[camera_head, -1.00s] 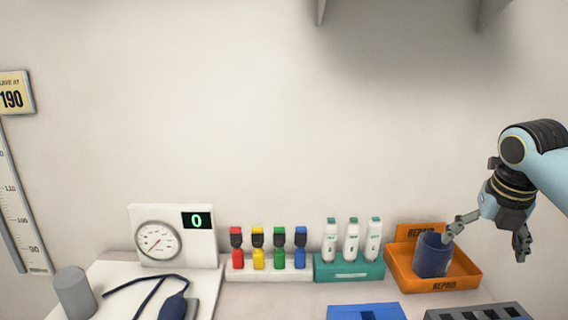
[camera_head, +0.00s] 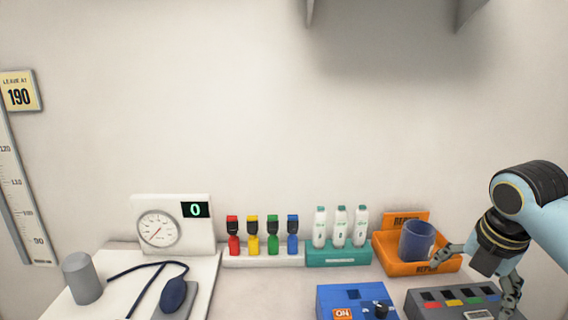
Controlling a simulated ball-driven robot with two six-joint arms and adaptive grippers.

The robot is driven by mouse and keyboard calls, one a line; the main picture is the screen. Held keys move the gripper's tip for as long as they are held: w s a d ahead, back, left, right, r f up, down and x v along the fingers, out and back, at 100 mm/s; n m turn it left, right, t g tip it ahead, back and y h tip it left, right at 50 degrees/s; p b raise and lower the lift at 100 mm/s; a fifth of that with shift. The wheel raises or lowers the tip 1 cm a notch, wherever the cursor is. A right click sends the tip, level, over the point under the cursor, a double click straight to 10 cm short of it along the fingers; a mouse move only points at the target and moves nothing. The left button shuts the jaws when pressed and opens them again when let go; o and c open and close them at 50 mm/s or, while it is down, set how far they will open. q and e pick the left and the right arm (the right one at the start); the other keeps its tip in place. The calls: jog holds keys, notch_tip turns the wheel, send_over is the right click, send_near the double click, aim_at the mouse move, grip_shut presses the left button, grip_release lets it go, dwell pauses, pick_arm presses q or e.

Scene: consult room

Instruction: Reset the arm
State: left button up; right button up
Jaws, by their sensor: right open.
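My right arm comes in from the right edge. Its right gripper (camera_head: 476,268) is open, with one finger close to the front right of the orange tray and the other lower, over the dark grey panel. A dark blue cup (camera_head: 416,241) sits in the orange tray (camera_head: 391,265). I see nothing between the fingers. Whether the left finger touches the cup or only overlaps it in the picture, I cannot tell. My left gripper is not in view.
A grey panel (camera_head: 426,305) with coloured buttons and a blue box (camera_head: 338,295) stand at the front. Behind are a teal rack (camera_head: 338,257) of white bottles and a white rack (camera_head: 262,260) of coloured bottles. A gauge board (camera_head: 180,240), a bulb (camera_head: 173,294) and a grey cylinder (camera_head: 82,278) are left.

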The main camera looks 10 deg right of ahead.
jog(key=s+a+m, duration=0.5)
jog(key=s+m, duration=0.5)
jog(key=m, duration=0.2)
jog(key=s+a+m, duration=0.6)
jog(key=s+m, duration=0.5)
notch_tip(320, 180, down, 34)
jog(key=d+b, duration=0.3)
jog(key=b, duration=0.6)
jog(key=s+f+g+b, duration=0.1)
jog(key=s+f+b, duration=0.3)
jog(key=s+f, duration=0.6)
jog(key=s+f+g+b, duration=0.1)
jog(key=s+f+b, duration=0.3)
jog(key=s+f, duration=0.6)
notch_tip(320, 180, down, 6)
jog(key=shift+d+f+m+y, duration=0.2)
jog(key=shift+d+m+y, duration=0.1)
jog(key=shift+d+m, duration=0.15)
jog(key=shift+s, duration=0.1)
